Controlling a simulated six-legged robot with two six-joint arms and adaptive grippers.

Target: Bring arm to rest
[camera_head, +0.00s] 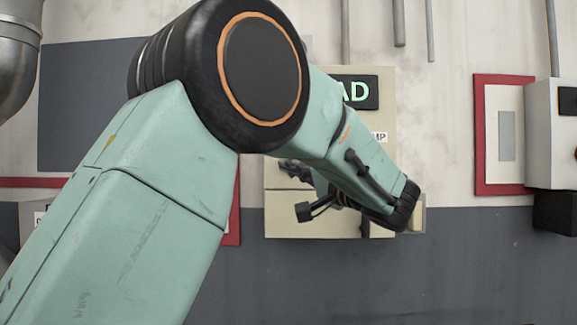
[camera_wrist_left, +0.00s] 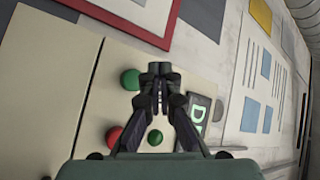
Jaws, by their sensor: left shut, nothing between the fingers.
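My left arm, pale green with a black joint, comes in from the left and spans the middle of the head view. My left gripper (camera_head: 291,171) is at the end of the folded-back wrist, in front of a cream panel (camera_head: 285,225), and is partly hidden by the arm. In the left wrist view the gripper (camera_wrist_left: 160,70) shows with its dark fingers together and nothing between them. Behind the fingers is the cream panel with green buttons (camera_wrist_left: 130,80) and a red button (camera_wrist_left: 114,137). I cannot tell the gap to the panel. My right gripper is not in view.
A dark sign with green letters (camera_head: 358,92) is on the panel's upper part. A red-framed board (camera_head: 481,140) and a white box (camera_head: 545,130) are on the wall at right. A metal pipe (camera_head: 18,60) is at upper left. The lower right wall is bare.

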